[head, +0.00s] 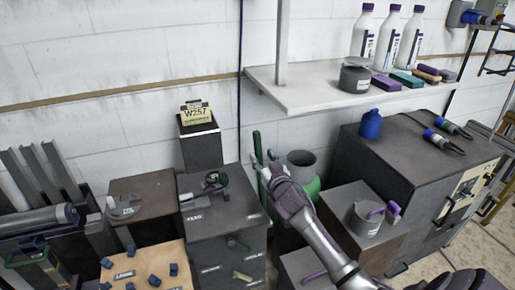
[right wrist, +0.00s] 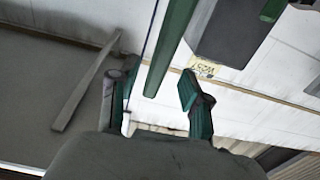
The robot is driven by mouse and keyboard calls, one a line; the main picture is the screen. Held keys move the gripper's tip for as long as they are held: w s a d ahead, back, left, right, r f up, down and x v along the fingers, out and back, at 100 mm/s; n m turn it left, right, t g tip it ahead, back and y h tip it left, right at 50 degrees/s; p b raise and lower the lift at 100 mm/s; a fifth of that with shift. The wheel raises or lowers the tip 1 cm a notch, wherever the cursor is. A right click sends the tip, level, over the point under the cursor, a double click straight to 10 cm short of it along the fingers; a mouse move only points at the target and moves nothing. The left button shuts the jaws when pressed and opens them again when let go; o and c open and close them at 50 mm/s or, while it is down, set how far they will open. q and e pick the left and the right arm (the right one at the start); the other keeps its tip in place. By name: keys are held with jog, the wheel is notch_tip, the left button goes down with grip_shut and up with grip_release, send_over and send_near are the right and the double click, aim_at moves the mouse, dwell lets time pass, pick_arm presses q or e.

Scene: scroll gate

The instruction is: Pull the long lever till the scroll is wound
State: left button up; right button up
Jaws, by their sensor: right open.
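A long green lever (head: 257,148) stands upright in the middle of the head view, beside a taller blue-black vertical line on the wall. In the right wrist view the green lever (right wrist: 171,50) comes in from the top, its end lying between my finger directions. My right gripper (head: 266,178) is open, just in front of and below the lever tops. Its fingers (right wrist: 155,94) are apart; contact cannot be told. I cannot make out a scroll. My left gripper is not in view.
A grey cabinet (head: 228,226) with a W257 sign (head: 195,112) above it stands left of my gripper. A green-grey canister (head: 302,166) is close on the right. A shelf (head: 300,93) with bottles overhangs behind. A dark cabinet (head: 405,160) stands at the right.

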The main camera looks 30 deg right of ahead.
aim_at(259, 152)
jog(key=x, duration=0.5)
jog(key=shift+w, duration=0.15)
grip_shut()
